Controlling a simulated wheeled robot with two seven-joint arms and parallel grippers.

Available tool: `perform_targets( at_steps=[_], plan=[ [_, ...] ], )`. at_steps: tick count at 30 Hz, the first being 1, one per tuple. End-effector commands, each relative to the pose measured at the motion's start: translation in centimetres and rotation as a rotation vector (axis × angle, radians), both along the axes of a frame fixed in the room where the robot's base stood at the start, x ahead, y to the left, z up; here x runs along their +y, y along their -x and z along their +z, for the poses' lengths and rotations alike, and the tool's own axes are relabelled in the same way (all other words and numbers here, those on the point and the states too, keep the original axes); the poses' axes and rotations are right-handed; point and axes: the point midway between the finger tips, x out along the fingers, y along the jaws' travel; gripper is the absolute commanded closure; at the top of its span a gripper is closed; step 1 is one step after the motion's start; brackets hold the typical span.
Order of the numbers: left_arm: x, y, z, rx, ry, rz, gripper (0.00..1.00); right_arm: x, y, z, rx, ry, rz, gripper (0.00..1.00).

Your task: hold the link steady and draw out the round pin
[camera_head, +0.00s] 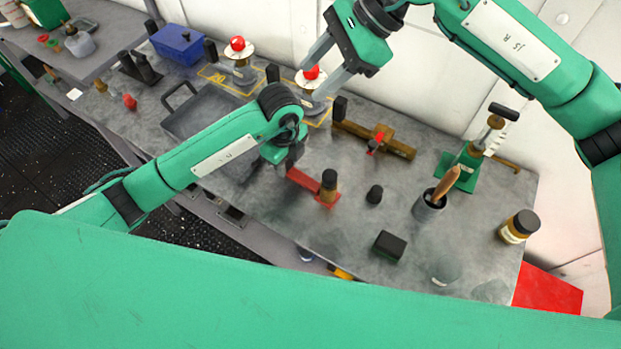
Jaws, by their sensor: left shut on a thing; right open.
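A red link (303,180) lies low over the grey bench, its left end at my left gripper (290,166). The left gripper is shut on that end; its fingers are mostly hidden under the wrist. An upright brass piece with a dark top (329,183) stands at the link's right end; I cannot tell for sure whether it is the round pin. My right gripper (315,74) is open at the back of the bench. Its fingers overlap a red-ball-topped post (311,72) in the picture; I cannot tell whether they touch it.
Another red-ball post (238,45) stands left of it. A grey tray (190,122) is partly behind my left arm. A brass bar (400,148), green stand (458,168), dark cup (429,205), black block (390,245) and jar (519,226) stand to the right.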

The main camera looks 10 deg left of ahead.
Motion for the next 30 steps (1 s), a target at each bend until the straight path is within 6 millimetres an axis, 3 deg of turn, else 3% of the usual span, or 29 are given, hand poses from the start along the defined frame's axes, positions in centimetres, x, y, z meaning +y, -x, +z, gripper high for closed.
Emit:
perform_targets(
  at_steps=[3,9,16,22,30],
  plan=[
    [0.0,0.0,-0.1,0.002,-0.001,0.0,1.0,-0.2,1.8,-5.1,-0.091,0.209,0.094,0.53],
    [0.0,0.0,-0.1,0.002,-0.001,0.0,1.0,-1.9,3.3,-10.6,-0.215,0.48,0.208,0.53],
    [0.0,0.0,-0.1,0.002,-0.001,0.0,1.0,-3.2,3.7,-12.9,-0.279,0.608,0.262,0.53],
    [0.0,0.0,-0.1,0.002,-0.001,0.0,1.0,-3.3,3.7,-14.6,-0.281,0.616,0.264,0.53],
    [0.0,0.0,-0.1,0.002,-0.001,0.0,1.0,-3.2,3.7,-18.5,-0.279,0.614,0.263,0.53]
  ],
)
